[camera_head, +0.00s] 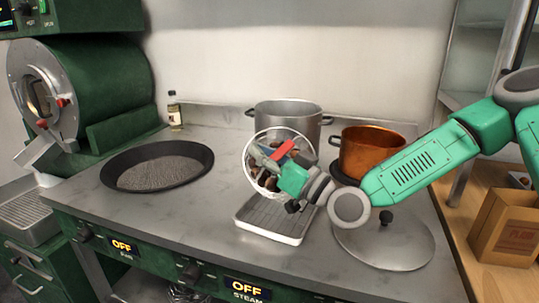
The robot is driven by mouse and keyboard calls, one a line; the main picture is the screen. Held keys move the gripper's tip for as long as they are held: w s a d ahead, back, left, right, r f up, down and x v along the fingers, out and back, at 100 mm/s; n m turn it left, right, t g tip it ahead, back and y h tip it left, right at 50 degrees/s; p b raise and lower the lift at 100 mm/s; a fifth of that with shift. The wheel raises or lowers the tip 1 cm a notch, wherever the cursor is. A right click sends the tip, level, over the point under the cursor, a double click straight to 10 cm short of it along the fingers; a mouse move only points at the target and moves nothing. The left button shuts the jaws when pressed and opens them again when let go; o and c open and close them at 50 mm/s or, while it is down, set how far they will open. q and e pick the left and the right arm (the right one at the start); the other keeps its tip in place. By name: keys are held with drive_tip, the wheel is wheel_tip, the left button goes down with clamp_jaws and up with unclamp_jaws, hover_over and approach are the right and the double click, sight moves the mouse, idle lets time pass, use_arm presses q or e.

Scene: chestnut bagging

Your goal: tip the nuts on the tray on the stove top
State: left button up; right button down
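A round, white-rimmed wire basket (247,172) with brown nuts (266,180) in it is near the middle of the view. It is tilted, with its open side towards me, just above and behind the tray. My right gripper (277,160) is at the basket and appears shut on it, near a red part. The gripper hides part of the basket and its contents. The grey ribbed tray (262,226) with a pale rim lies on the stove top (200,213) near its front edge. I see no nuts on its visible part. My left gripper is not in view.
A wide black pan (157,166) sits on the left. A steel pot (288,115) and a copper pot (371,152) stand behind. A round steel lid (385,244) lies right of the tray. A bottle (174,110) is at the back, beside a green drum machine (90,88).

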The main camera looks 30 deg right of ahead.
drive_tip(key=n+b, duration=0.1)
drive_tip(key=a+f+n+y, duration=0.1)
drive_tip(key=s+f+n+y+b, duration=0.1)
drive_tip(key=n, duration=0.1)
drive_tip(key=shift+a+b, duration=0.3)
drive_tip(key=shift+b, duration=0.05)
drive_tip(key=n, duration=0.1)
drive_tip(key=d+f+n+y+b, duration=0.1)
drive_tip(key=shift+s+f+n, duration=0.1)
drive_tip(key=shift+s+n, duration=0.3)
drive_tip(key=shift+s+a+n+g+y+b, duration=0.15)
drive_tip(key=shift+a+n+g+y+b, duration=0.15)
drive_tip(key=shift+a, duration=0.6)
drive_tip(key=shift+d, duration=0.15)
drive_tip(key=shift+d, duration=0.35)
drive_tip(key=shift+a, duration=0.1)
